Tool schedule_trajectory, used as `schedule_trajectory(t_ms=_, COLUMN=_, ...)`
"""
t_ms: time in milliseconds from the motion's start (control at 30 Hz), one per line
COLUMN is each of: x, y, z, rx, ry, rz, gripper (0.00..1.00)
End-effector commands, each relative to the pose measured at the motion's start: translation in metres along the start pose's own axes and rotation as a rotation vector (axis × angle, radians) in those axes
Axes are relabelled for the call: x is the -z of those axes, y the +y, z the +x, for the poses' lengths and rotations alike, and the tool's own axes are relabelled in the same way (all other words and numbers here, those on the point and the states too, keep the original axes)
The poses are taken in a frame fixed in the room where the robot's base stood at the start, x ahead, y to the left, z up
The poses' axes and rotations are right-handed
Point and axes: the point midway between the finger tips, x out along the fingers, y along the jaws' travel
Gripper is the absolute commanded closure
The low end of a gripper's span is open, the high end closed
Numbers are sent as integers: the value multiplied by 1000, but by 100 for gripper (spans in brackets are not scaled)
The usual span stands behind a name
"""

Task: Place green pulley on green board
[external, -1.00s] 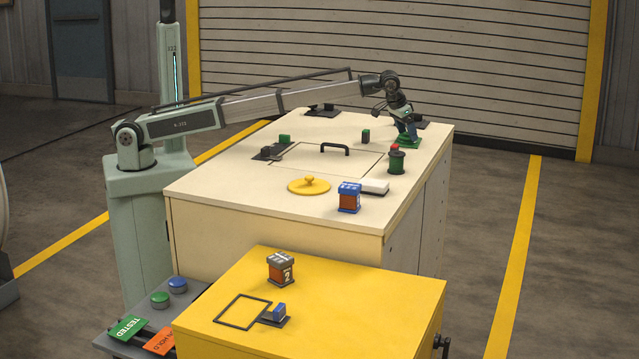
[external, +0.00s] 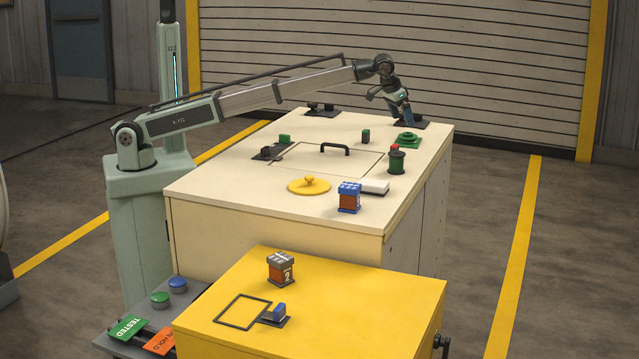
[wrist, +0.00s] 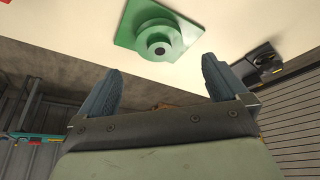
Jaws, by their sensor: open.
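The green board (external: 399,146) is a flat square plate near the far right corner of the cream bench. The green pulley (external: 407,136) is a round stepped piece on top of it. In the wrist view the pulley (wrist: 158,40), with a dark centre hole, sits on the square green board (wrist: 124,36), near its middle, and looks flat on it. My gripper (wrist: 160,68) is open and empty. Its two blue-grey fingers stand apart from the pulley. In the external view my gripper is above and behind the board; its fingertips are hard to make out there.
A dark stand (wrist: 255,66) lies beside the board. The bench's right edge is close to the board.

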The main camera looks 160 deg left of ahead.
Motion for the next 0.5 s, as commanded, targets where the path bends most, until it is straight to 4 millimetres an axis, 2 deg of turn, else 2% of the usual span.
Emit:
schedule_trajectory(t_ms=100, x=0, y=0, z=-22, rx=-1, ry=2, rz=0, gripper=0)
schedule_trajectory(t_ms=200, x=0, y=0, z=-36, rx=0, ry=0, rz=0, gripper=0)
schedule_trajectory(t_ms=333, x=0, y=0, z=-50, rx=0, ry=1, rz=0, gripper=0)
schedule_trajectory(t_ms=500, x=0, y=0, z=-57, rx=1, ry=-1, rz=0, gripper=0)
